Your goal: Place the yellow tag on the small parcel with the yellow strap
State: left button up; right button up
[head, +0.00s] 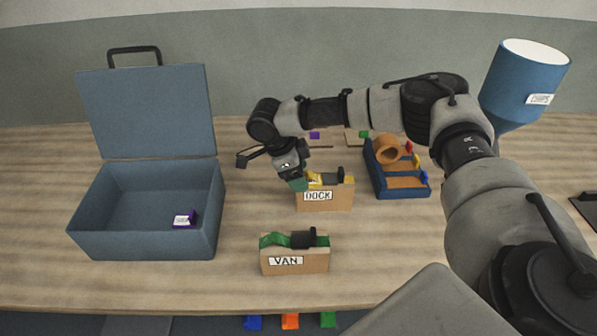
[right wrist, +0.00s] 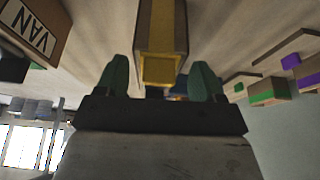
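A small brown parcel labelled DOCK (head: 340,197) stands mid-table in the head view, with a yellow strap and a black part on top. My right gripper (head: 301,182) is low over its left end, with teal fingertips close to the yellow. In the right wrist view the gripper (right wrist: 160,78) has its two fingers apart, on either side of a yellow-edged square (right wrist: 160,70) at the near end of the yellow-striped parcel (right wrist: 148,25). Gaps show beside both fingers. I cannot tell whether this square is the yellow tag or part of the strap. My left gripper is out of view.
A green-strapped parcel labelled VAN (head: 295,262) stands in front. An open blue box (head: 95,235) with a purple piece (head: 190,220) is at left. A blue rack (head: 405,192) with coloured pieces stands at right. A blue hopper (head: 520,85) is behind it. Bare table lies between box and parcels.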

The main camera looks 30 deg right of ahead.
jog(key=shift+r, duration=0.15)
jog(key=b+v, duration=0.1)
jog(key=v, duration=1.1)
